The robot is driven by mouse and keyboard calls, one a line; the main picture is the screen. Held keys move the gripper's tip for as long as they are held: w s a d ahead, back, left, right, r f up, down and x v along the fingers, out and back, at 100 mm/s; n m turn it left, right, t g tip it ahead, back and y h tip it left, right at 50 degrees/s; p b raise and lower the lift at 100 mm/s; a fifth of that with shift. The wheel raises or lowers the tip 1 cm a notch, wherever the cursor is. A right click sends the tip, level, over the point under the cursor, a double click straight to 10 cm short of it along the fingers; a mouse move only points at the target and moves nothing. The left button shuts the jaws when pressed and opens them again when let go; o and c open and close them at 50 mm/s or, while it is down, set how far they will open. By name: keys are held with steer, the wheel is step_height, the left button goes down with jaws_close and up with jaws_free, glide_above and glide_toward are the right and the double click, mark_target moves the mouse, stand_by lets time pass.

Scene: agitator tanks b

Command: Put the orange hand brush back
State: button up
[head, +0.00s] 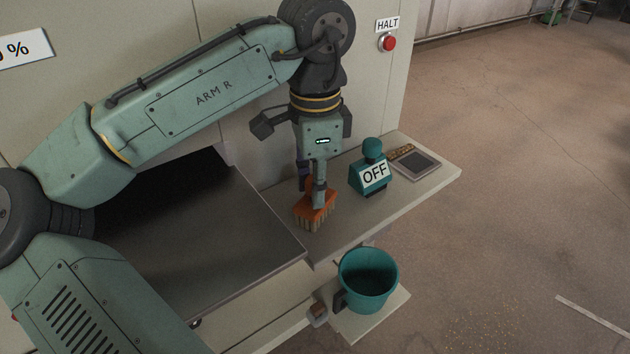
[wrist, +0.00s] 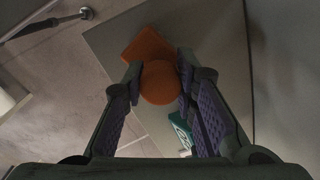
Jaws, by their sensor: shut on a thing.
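The orange hand brush (head: 316,210) is at the grey-white ledge (head: 340,230) in the head view, bristles pointing down. I cannot tell whether the bristles touch the ledge. My gripper (head: 312,192) points down from above and is shut on the brush's upper part. In the wrist view, the brush's round orange knob (wrist: 160,83) sits between the purple-padded fingers of my gripper (wrist: 161,90). Part of the orange body shows behind the knob. The fingers hide part of the brush in the head view.
A teal block with a round knob and an OFF sign (head: 372,172) stands right of the brush. A flat grey device (head: 415,162) lies beyond it. A dark sloping panel (head: 200,240) lies to the left. A teal bucket (head: 368,280) is below the ledge's front edge. A red HALT button (head: 389,43) is on the wall.

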steer(key=o, duration=1)
step_height(320, 180, up, 12)
stand_by(0.3)
